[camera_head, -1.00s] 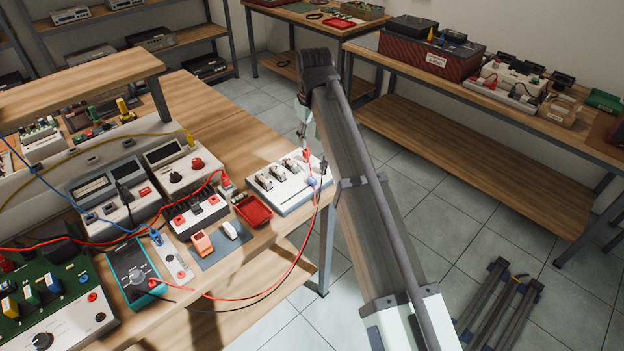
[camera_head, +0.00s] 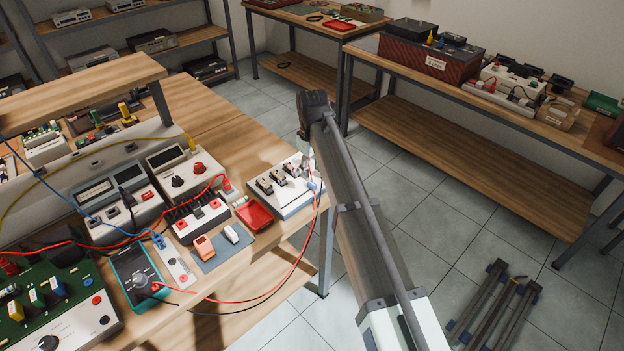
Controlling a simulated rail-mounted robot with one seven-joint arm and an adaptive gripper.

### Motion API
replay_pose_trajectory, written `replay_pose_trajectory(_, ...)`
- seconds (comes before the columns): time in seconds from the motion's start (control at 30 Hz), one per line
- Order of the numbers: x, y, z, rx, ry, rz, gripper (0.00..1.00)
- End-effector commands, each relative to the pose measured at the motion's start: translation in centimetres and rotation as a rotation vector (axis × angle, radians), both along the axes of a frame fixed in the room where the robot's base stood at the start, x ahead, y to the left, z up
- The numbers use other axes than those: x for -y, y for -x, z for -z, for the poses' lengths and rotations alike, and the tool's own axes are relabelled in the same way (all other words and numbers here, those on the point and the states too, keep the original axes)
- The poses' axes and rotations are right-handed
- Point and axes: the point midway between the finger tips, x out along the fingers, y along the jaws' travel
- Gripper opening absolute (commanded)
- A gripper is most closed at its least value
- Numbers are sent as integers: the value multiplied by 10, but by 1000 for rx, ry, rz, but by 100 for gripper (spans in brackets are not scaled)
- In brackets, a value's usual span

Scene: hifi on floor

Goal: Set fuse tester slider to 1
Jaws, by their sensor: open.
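No label readable in the head view marks the fuse tester. A white panel box (camera_head: 285,184) with several metal-and-black clips or levers on top stands at the right end of the near bench; I cannot tell whether it is the tester or read a slider position. A grey-white box with red buttons (camera_head: 198,216) stands left of it. My gripper is not visible.
The near bench (camera_head: 215,107) is crowded with meters and cables. A red tray (camera_head: 254,215), a teal multimeter (camera_head: 136,277) and a green circuit board (camera_head: 62,292) stand on it. A red cable (camera_head: 290,274) loops over its front edge. Tiled floor lies right.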

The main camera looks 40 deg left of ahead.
Motion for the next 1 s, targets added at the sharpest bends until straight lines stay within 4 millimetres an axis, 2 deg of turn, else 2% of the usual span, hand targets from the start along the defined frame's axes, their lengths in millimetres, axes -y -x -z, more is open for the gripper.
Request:
replay_pose_trajectory(0.1, 1, 1, 21, -1, 2, 0, 44)
replay_pose_trajectory(0.3, 0, 0, 44, 0, 1, 0, 44)
replay_pose_trajectory(0.5, 0, 0, 54, 1, -1, 0, 44)
replay_pose_trajectory(0.73, 0, 0, 54, 1, -1, 0, 44)
replay_pose_trajectory(0.77, 0, 0, 54, 1, -1, 0, 40)
replay_pose_trajectory(0.8, 0, 0, 54, 1, -1, 0, 26)
replay_pose_trajectory(0.87, 0, 0, 54, 0, -1, 0, 5)
replay_pose_trajectory(0.9, 0, 0, 54, 0, -1, 0, 0)
replay_pose_trajectory(1.0, 0, 0, 54, 0, -1, 0, 0)
